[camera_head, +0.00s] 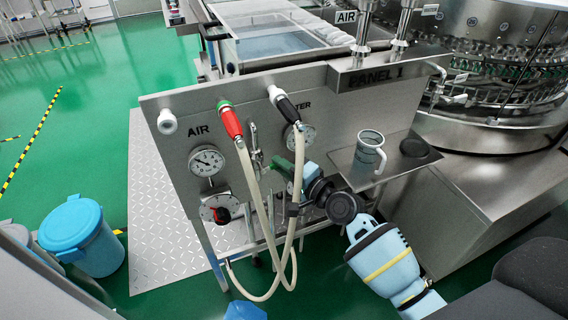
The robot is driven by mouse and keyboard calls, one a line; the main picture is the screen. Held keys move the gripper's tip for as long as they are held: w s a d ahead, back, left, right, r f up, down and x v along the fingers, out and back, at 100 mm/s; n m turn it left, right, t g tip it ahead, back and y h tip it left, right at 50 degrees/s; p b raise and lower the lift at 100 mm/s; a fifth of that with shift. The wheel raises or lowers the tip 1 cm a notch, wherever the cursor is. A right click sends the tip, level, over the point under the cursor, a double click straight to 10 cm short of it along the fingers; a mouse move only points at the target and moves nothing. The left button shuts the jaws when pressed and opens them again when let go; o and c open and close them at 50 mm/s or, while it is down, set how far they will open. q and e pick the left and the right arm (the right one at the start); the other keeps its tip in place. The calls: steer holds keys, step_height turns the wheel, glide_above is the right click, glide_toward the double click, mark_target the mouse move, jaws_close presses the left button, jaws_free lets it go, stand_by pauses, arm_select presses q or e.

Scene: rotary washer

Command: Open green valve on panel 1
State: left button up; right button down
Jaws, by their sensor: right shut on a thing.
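Panel 1 (325,115) is an upright grey steel plate with its name printed at the upper right. The green valve (283,165) shows as a green handle on the panel's lower middle, beside the hoses. My right gripper (293,180) comes in from the lower right, with a light blue and dark wrist, and is shut on the green valve's handle. The gripper hides the valve's body and part of its handle, so how far it is turned is hard to tell. My left gripper is not in view.
A red-handled hose (232,122) and a black-handled hose (288,107) hang in front of the panel. A steel mug (369,151) stands on a side shelf. A blue bin (82,235) is on the floor.

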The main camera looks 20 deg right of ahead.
steer(key=a+r+n+h+p, duration=0.1)
steer(key=n+p, duration=0.2)
steer(key=a+r+n+g+h+p, duration=0.1)
steer(key=n+h+p, duration=0.1)
steer(key=n+p, duration=0.1)
steer(key=a+r+n+g+h+p, duration=0.1)
steer(key=r+n+p, duration=0.1)
steer(key=n+p, duration=0.1)
steer(key=shift+a+r+p, duration=0.1)
steer(key=shift+p, duration=0.7)
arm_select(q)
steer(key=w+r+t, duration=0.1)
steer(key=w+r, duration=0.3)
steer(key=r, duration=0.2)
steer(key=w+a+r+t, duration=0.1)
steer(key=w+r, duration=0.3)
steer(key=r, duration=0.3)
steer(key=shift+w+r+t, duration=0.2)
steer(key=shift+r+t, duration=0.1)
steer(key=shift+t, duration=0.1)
arm_select(e)
steer(key=shift+a+n+h, duration=0.4)
steer(key=shift+n+h, duration=0.25)
steer(key=shift+n, duration=0.05)
steer(key=shift+a+n+h, duration=0.4)
steer(key=shift+n+h, duration=0.25)
steer(key=shift+n, duration=0.05)
steer(key=c, duration=1.4)
jaws_free()
steer(key=shift+o, duration=0.2)
